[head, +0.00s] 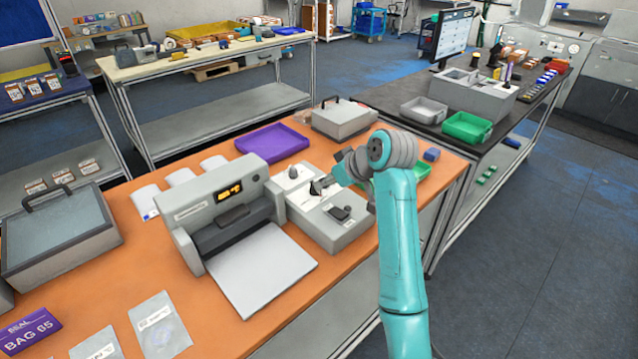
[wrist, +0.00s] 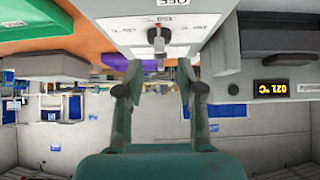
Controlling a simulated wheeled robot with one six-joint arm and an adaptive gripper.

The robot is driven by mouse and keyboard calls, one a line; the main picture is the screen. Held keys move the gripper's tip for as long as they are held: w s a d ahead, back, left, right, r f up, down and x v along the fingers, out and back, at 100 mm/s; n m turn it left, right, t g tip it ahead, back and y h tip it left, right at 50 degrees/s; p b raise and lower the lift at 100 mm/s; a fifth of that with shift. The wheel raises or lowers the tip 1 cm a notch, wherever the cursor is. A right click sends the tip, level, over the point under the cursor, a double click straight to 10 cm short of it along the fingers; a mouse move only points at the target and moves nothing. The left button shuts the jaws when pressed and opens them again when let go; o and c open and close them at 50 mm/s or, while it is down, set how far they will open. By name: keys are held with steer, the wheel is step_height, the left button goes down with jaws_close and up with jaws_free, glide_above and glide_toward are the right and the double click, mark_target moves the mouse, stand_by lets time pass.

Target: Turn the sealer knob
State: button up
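The sealer (head: 228,218) is a grey machine with a lit orange display on the orange table. Beside it stands a pale control box (head: 335,228) with labels on its top. The sealer knob (wrist: 157,38), dark with some red, stands on a labelled panel at the top middle of the upside-down wrist view. My gripper (head: 318,187) hangs low over the control box in the head view. In the wrist view my gripper (wrist: 157,75) is open, with one finger on each side of the knob's line. I cannot tell whether the fingers touch it.
A purple tray (head: 272,144) and a lidded grey box (head: 343,118) lie behind the control box. A black block (head: 340,212) sits on its near part. A white plate (head: 262,268) projects in front of the sealer. Clear bags (head: 160,328) lie at the front.

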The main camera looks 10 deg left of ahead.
steer(key=shift+x, duration=2.2)
jaws_close()
